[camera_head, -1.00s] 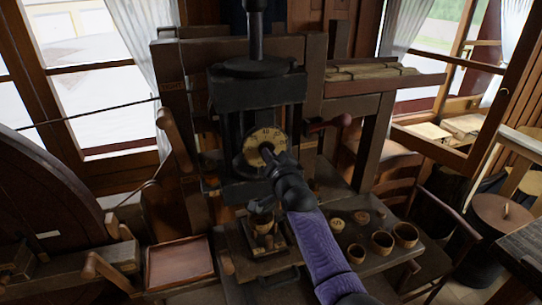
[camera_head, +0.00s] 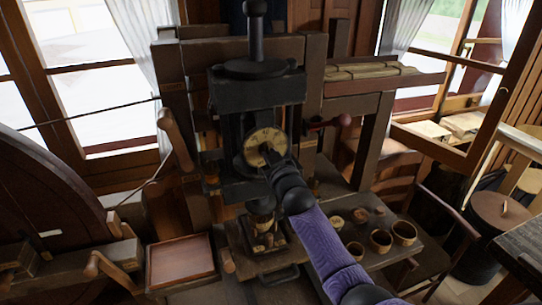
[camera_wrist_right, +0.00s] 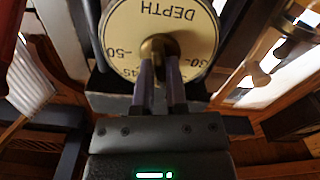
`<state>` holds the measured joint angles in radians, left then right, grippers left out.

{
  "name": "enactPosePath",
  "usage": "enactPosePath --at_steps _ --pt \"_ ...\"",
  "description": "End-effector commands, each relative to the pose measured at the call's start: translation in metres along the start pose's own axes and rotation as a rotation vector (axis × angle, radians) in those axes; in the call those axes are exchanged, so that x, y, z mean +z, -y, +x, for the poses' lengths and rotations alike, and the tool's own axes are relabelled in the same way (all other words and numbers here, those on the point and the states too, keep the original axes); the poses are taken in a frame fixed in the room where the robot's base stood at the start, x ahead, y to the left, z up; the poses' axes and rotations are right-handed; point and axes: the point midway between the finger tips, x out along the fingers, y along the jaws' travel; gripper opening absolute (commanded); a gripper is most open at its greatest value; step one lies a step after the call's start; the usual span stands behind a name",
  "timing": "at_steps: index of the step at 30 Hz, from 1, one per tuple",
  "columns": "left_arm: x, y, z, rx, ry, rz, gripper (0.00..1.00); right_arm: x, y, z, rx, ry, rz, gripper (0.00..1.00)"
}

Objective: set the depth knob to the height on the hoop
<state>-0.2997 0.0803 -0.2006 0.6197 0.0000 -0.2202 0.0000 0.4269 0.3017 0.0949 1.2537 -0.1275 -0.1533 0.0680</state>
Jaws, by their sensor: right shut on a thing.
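The depth knob is a small brass knob (camera_wrist_right: 160,46) at the centre of a cream dial (camera_head: 262,140) on the dark press. In the wrist view the dial is upside down, with DEPTH and the numbers 50, 45 and 30 readable. My right gripper (camera_head: 269,154) is shut on the knob, its fingers on either side of it in the wrist view (camera_wrist_right: 161,85). The fingers and the knob hide part of the dial. A wooden piece (camera_head: 262,222) stands below the press head; I cannot make out a hoop or any marking on it. My left gripper is not in view.
Several small wooden cups (camera_head: 380,241) and discs stand on the bench right of the press. An empty reddish tray (camera_head: 180,277) lies to the left. A dark red-ended handle (camera_head: 343,119) sticks out right of the dial. A large wheel (camera_head: 45,215) fills the left side.

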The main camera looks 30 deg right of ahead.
Motion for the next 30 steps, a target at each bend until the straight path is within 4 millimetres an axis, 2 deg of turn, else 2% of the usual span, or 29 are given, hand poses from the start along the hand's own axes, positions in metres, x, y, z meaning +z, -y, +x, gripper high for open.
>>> enactPosePath --at_steps 21,30 --pt "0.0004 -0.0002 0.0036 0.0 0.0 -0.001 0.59 0.0022 0.0004 -0.0003 -0.002 0.004 -0.675 0.0" --pt "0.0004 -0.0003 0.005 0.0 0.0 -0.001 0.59 0.002 0.0001 -0.0003 -0.002 0.004 -0.91 0.0"
